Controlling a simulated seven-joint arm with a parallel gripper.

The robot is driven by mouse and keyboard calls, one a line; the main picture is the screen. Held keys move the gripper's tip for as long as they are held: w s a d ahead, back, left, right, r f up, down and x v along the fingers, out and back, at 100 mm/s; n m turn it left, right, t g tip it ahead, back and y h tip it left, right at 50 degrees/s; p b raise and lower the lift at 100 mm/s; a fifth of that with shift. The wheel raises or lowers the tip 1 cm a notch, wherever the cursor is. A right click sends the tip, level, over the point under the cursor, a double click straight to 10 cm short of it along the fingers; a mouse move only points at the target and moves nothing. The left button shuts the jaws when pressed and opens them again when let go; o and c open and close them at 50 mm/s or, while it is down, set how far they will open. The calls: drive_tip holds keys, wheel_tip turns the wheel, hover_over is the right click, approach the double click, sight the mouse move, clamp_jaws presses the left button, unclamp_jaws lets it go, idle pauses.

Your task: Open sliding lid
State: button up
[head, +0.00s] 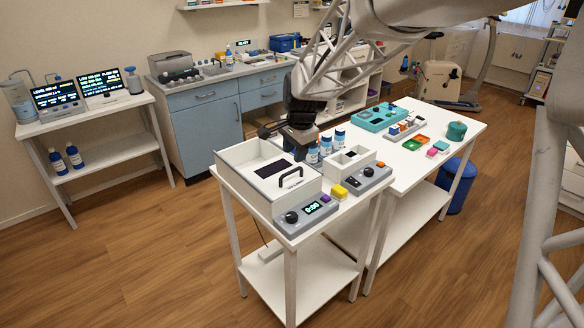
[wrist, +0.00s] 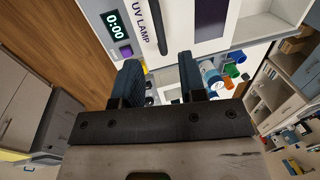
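The white UV lamp box (head: 262,203) stands on the near white table. Its top has a dark window panel (head: 272,168) and a black bar handle (head: 291,177) near the front edge. I cannot tell for sure how far the lid is open. The handle (wrist: 149,22) and the label "UV LAMP" also show in the wrist view. My gripper (head: 297,152) is above the box's back right side, apart from the handle. In the wrist view its two dark fingers (wrist: 162,78) are spread with nothing between them.
A control panel (head: 311,211) reading 0:00 with a knob and purple button adjoins the box's front. Blue-and-white bottles (head: 326,145) stand close beside my gripper.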

sight(292, 172)
drive_tip(key=shift+w+a+f, duration=0.15)
drive_tip(key=shift+f, duration=0.9)
drive_tip(key=shift+w+a+f, duration=0.15)
drive_tip(key=shift+f, duration=0.9)
drive_tip(key=shift+w+a+f, duration=0.15)
drive_tip(key=shift+f, duration=0.9)
drive_tip(key=shift+c, duration=0.5)
clamp_jaws()
